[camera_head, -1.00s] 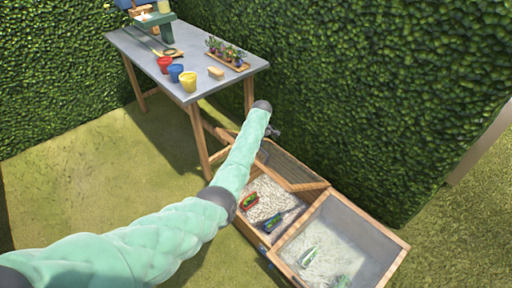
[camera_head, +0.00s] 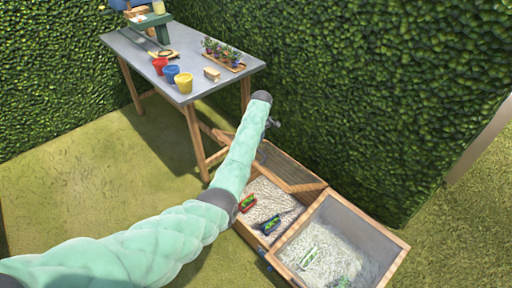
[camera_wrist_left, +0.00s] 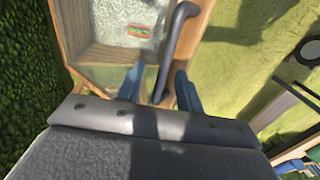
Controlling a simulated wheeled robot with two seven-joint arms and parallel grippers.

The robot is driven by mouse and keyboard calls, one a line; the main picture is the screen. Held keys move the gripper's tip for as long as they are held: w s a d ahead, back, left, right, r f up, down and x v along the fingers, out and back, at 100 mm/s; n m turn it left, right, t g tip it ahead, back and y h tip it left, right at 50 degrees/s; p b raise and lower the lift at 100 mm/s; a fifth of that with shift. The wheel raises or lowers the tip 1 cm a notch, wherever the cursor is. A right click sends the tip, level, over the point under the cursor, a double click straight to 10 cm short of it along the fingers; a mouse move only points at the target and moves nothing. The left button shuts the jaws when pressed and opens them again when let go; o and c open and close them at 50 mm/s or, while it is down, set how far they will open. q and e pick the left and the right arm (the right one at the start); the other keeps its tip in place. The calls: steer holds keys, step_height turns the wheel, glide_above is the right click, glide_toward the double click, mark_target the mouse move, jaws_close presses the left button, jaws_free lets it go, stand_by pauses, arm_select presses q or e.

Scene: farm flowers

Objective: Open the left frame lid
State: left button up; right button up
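The garden frame at the lower right has two bays. The left frame lid (camera_head: 290,165) seems tilted up at the back, partly behind my left arm. The right frame lid (camera_head: 345,232) lies shut over its bay. My left gripper (camera_head: 273,122) is by the raised lid, mostly hidden. In the left wrist view, the left gripper's blue fingers (camera_wrist_left: 160,85) are apart, with a dark bar-like handle (camera_wrist_left: 176,40) between them. Contact is unclear. My right gripper is not in view.
A grey table (camera_head: 185,65) behind holds red, blue and yellow pots (camera_head: 184,83), a small block (camera_head: 211,74) and a tray of seedlings (camera_head: 235,66). Hedges (camera_head: 380,90) stand close behind the frame. Grass (camera_head: 80,190) is open at the left.

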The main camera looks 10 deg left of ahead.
arm_select(q)
steer(key=shift+w+d+r, duration=0.15)
steer(key=shift+r, duration=1.05)
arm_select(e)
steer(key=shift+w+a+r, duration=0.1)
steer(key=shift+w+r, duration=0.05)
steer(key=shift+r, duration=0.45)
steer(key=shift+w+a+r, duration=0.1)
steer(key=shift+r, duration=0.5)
